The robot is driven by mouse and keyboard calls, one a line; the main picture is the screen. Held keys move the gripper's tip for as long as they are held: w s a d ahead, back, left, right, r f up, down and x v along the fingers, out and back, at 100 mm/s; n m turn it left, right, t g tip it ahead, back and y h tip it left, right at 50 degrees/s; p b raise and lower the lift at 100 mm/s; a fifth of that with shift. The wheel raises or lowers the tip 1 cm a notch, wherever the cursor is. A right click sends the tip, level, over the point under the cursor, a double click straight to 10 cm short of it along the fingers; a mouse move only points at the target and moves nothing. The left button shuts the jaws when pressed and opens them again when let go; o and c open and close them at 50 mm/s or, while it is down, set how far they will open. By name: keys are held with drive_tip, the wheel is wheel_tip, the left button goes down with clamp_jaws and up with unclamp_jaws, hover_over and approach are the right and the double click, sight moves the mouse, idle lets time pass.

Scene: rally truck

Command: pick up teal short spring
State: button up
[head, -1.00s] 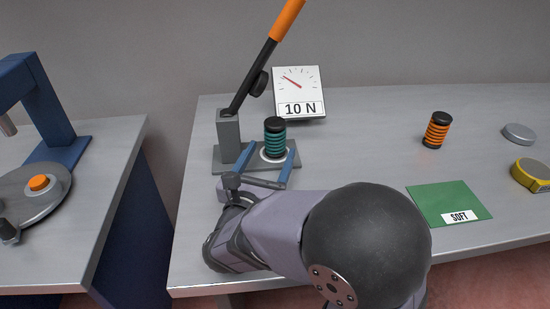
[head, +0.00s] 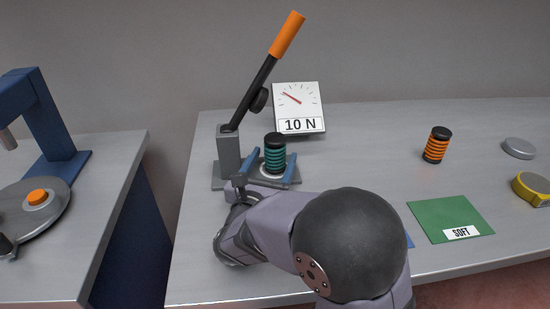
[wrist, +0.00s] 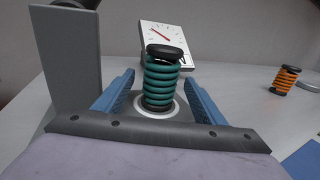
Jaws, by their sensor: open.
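The teal short spring (head: 275,155) stands upright on the grey base of the lever press, with black end caps. It also shows upright in the wrist view (wrist: 161,82), on a pale ring. My gripper (head: 274,162) is open, with one blue finger on each side of the spring. In the wrist view the fingers (wrist: 158,92) flank the spring's lower part, with gaps on both sides. The far fingertips reach about level with the spring.
The press post (head: 229,152) stands close to the left, its orange-handled lever (head: 287,35) raised above. A 10 N dial (head: 299,107) stands behind. An orange spring (head: 437,145), a green SOFT mat (head: 450,218) and a yellow tape measure (head: 533,188) lie to the right.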

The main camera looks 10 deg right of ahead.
sight(273, 145)
drive_tip(key=shift+x, duration=1.15)
drive_tip(key=shift+c, duration=0.6)
drive_tip(key=c, duration=1.3)
drive_tip(key=shift+o, duration=0.2)
drive_tip(key=shift+r, duration=0.15)
drive_tip(key=shift+r, duration=0.5)
drive_tip(key=shift+s+a+r, duration=0.1)
drive_tip(key=shift+s+r, duration=0.1)
drive_tip(key=shift+r, duration=0.4)
drive_tip(key=shift+s+a+r, duration=0.15)
drive_tip(key=shift+s+r, duration=0.05)
drive_tip(key=shift+r, duration=0.35)
drive_tip(key=v, duration=1.7)
drive_tip(key=shift+s+f, duration=0.1)
